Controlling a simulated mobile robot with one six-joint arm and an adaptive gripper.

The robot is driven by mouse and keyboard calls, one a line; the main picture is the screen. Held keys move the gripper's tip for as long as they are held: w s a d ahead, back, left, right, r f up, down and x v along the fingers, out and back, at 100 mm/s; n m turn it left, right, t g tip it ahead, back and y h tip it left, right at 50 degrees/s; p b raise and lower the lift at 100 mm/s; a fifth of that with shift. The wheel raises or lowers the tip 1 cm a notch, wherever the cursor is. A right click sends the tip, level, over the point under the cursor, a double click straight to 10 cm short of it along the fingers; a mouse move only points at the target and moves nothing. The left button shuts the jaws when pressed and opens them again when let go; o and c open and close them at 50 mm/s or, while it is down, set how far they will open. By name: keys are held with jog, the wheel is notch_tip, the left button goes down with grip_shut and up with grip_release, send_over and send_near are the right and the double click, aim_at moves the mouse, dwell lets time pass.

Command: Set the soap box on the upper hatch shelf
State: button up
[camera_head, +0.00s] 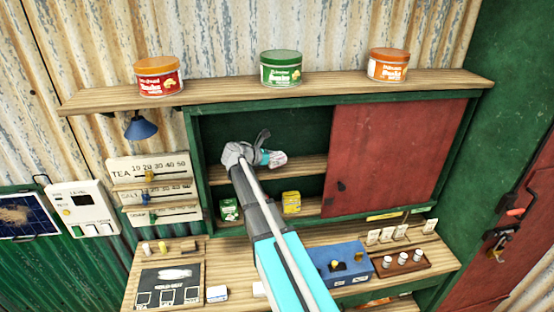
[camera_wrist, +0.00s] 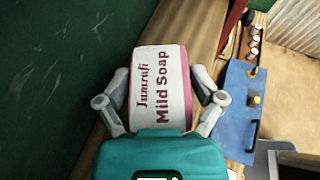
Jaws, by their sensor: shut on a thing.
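The soap box, white with pink edges and "Mild Soap" lettering, (camera_wrist: 160,88) fills the middle of the wrist view. My gripper (camera_wrist: 160,98) is shut on it, one finger on each side. In the head view my gripper (camera_head: 262,152) reaches into the open left part of the hatch, and the soap box (camera_head: 276,158) shows at its tip. The upper hatch shelf (camera_head: 305,168) is a wooden board just behind and below the box. I cannot tell whether the box touches the shelf.
A red sliding door (camera_head: 395,155) covers the hatch's right half. A green tin (camera_head: 229,210) and a yellow tin (camera_head: 291,202) stand on the lower hatch level. Several tubs line the top board (camera_head: 215,92). A blue box (camera_head: 341,264) stands on the counter.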

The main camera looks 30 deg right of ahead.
aim_at(272, 157)
jog(key=shift+f+b, duration=0.6)
jog(key=shift+b, duration=0.05)
jog(key=o, duration=1)
jog(key=shift+r, duration=0.15)
jog(key=shift+r+p, duration=0.6)
jog(key=shift+p, duration=0.2)
jog(key=p+v, duration=0.2)
jog(key=v, duration=0.5)
jog(key=shift+a+p, duration=0.25)
jog(key=shift+p, duration=0.05)
jog(key=shift+s+f, duration=0.1)
